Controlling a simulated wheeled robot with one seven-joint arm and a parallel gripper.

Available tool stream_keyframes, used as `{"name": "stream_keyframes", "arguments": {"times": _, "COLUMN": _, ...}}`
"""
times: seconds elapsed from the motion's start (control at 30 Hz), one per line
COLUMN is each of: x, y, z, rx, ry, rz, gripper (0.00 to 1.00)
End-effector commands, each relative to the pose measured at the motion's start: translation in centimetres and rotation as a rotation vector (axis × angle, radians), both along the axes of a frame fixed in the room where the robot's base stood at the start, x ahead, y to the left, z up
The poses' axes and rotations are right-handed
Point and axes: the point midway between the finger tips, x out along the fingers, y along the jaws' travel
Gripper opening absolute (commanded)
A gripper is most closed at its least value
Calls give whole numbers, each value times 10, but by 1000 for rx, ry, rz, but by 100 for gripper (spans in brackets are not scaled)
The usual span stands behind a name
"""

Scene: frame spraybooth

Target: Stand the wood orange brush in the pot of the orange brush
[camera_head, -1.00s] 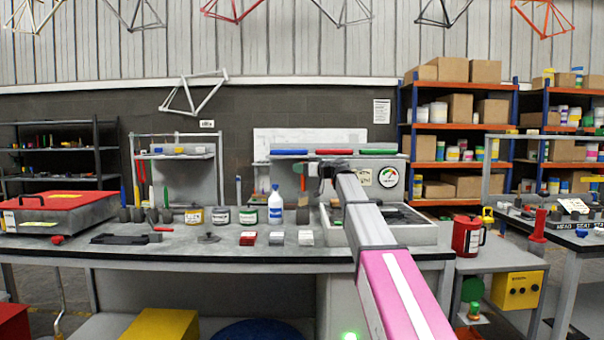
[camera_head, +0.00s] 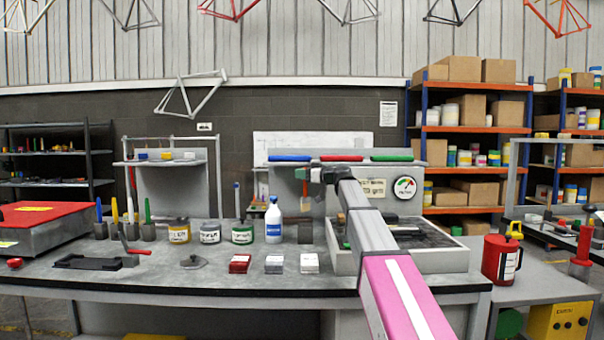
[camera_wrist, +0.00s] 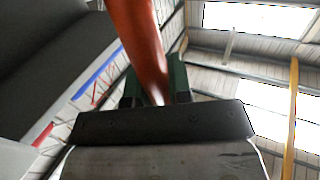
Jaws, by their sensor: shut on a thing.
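My gripper (camera_head: 318,175) is above the back of the bench. In the wrist view its dark green fingers (camera_wrist: 155,85) are shut on an orange-brown handle (camera_wrist: 138,35). In the head view the orange brush (camera_head: 306,203) shows small below the gripper, hanging roughly upright, its lower end orange. A dark grey block-like pot (camera_head: 305,232) stands on the bench below it, with a visible gap between them. I see no brush in that pot; its opening is too small to make out.
Dark pots (camera_head: 148,232) with coloured brushes stand at the left. Several cans and a white-blue bottle (camera_head: 273,220) stand left of the dark pot. A grey tray (camera_head: 455,258) lies right. Small red and grey blocks (camera_head: 274,264) lie in front.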

Motion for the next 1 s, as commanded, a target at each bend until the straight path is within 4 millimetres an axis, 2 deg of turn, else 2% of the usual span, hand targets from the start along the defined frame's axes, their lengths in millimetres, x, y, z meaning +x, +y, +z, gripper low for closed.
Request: {"name": "stream_keyframes", "arguments": {"times": 1.0, "x": 0, "y": 0, "z": -71, "rx": 0, "ry": 1, "rz": 0, "gripper": 0}}
